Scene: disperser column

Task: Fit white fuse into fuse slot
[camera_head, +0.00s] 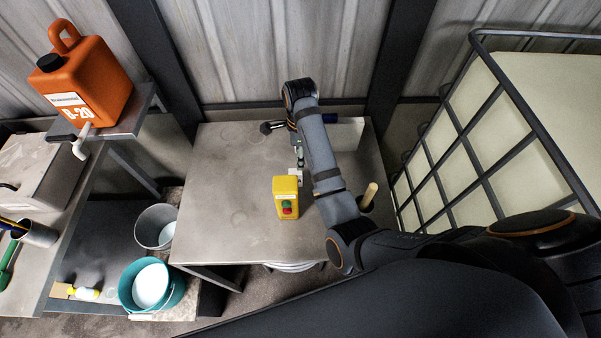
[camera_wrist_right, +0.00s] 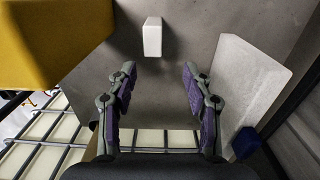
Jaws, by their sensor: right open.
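A small white block, likely the white fuse (camera_wrist_right: 152,37), stands on the grey table in the right wrist view, ahead of my right gripper (camera_wrist_right: 158,92). The gripper's two fingers are apart with nothing between them, and the block is beyond their tips. In the head view a white piece (camera_head: 296,174) beside the yellow button box appears to be this block. My right gripper is mostly hidden there by my arm; a small greenish finger part shows. I cannot make out the fuse slot. My left gripper is not in view.
The yellow box (camera_head: 286,198) with green and red buttons stands close beside the block; it also shows in the wrist view (camera_wrist_right: 50,40). A white panel (camera_wrist_right: 245,80) lies on the other side, near a blue object (camera_wrist_right: 246,143). The table's left part (camera_head: 222,185) is clear.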

